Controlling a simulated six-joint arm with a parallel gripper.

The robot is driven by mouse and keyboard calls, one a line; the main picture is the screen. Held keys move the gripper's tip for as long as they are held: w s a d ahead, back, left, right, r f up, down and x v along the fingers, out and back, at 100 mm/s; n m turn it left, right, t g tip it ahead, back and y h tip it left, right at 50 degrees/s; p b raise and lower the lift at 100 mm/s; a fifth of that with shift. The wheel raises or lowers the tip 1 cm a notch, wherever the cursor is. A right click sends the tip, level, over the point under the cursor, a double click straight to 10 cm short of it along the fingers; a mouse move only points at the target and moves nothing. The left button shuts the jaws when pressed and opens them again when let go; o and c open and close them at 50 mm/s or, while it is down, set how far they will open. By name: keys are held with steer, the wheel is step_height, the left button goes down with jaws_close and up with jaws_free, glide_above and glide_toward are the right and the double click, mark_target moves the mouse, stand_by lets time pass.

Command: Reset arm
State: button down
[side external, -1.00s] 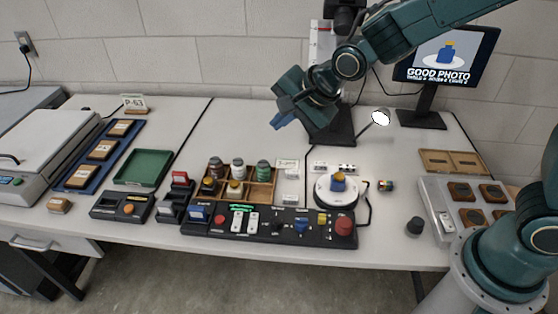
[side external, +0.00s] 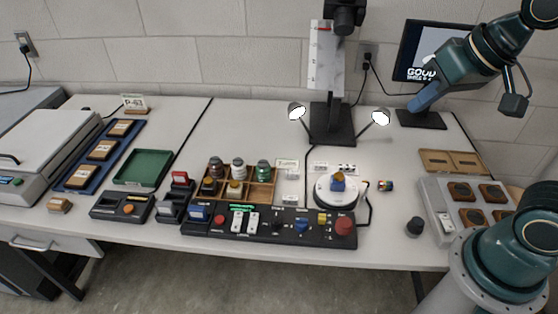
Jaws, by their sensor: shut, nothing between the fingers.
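My gripper (side external: 424,102) is raised at the right, in front of the lower left part of the monitor (side external: 408,50). Its blue fingers are shut with nothing between them, and it is well clear of the table items. My arm reaches up at the right and partly leaves the top of the view. A small blue bottle with a yellowish top (side external: 338,183) stands on the round white turntable (side external: 322,196), far from my gripper.
A camera stand (side external: 327,75) with two lamps stands at the back. The black control panel (side external: 270,236) lies at the front, with a wooden rack (side external: 262,190) of jars behind it. A green tray (side external: 142,168) is at the left. A grey tray (side external: 432,195) with brown pieces sits near my base.

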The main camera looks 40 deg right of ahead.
steer(key=s+d+n, duration=0.1)
steer(key=s+n, duration=0.1)
steer(key=s, duration=0.4)
steer(key=shift+d+f+n, duration=0.2)
steer(key=shift+d+n, duration=0.05)
steer(key=shift+n, duration=0.15)
steer(key=shift+s, duration=0.1)
stand_by(0.5)
